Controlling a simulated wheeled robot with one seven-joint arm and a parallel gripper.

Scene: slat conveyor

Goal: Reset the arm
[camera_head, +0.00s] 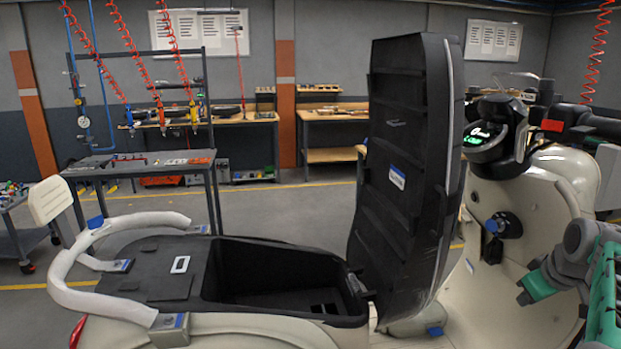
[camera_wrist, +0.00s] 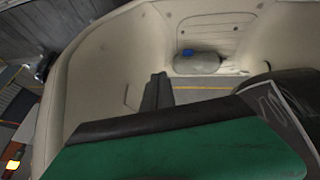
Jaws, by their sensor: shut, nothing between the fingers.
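My gripper (camera_wrist: 158,82) shows in the wrist view as narrow dark fingers beyond the green and black housing. It is shut, with nothing between the fingers. It points towards the inside of the cream scooter body (camera_wrist: 97,75), apart from the panels as far as I can tell. In the head view, my grey and green arm is at the right edge, in front of the cream scooter front (camera_head: 553,205); the fingertips are hard to make out there. The black scooter seat (camera_head: 408,160) stands upright, hinged open over the black storage compartment (camera_head: 225,275).
The scooter's handlebar and lit display (camera_head: 487,140) rise above my arm. A cream rear rail (camera_head: 70,290) curves around the left end. Behind are a grey trolley (camera_head: 140,165) and wooden workbenches (camera_head: 330,115). Open floor (camera_head: 290,210) lies between them and the scooter.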

